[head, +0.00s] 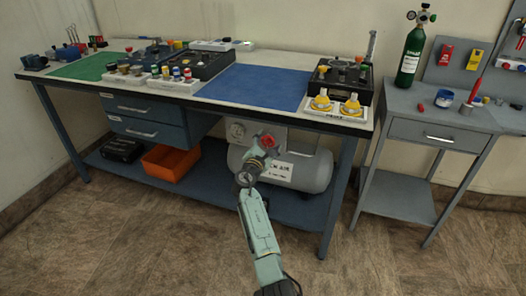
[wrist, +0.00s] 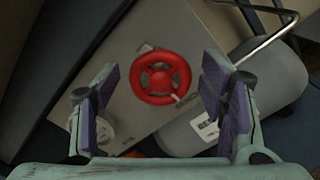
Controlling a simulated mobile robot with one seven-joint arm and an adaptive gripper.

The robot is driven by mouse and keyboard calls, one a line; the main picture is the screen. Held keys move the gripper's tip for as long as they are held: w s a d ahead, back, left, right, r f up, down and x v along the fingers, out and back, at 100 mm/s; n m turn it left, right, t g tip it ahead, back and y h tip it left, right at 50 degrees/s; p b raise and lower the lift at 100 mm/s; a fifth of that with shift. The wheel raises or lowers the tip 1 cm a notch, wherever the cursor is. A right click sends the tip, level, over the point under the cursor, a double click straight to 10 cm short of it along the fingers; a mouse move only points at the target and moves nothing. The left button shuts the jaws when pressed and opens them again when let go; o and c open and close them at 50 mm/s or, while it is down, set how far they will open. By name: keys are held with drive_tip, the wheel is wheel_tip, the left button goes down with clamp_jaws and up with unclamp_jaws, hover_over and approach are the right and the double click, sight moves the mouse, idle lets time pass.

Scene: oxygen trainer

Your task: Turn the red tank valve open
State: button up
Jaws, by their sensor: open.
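The red tank valve (wrist: 161,75) is a round handwheel with spokes, facing the wrist camera. In the head view the red valve (head: 268,141) shows just past my gripper (head: 254,160), at the compressor under the bench. In the wrist view my gripper (wrist: 155,105) is open, with one purple-padded finger to each side of the wheel and nothing between the pads touching it. The wheel lies a little beyond the fingertips, near the middle between them. The grey tank (head: 312,168) lies on its side behind; my wrist hides part of it.
The workbench top (head: 250,84) overhangs the tank, and its front right leg (head: 338,190) stands to the right. A gauge (head: 237,131) sits left of the valve. An orange bin (head: 170,161) is on the lower shelf (head: 220,198). The floor in front is clear.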

drive_tip(key=v, duration=1.1)
drive_tip(key=shift+s, duration=0.1)
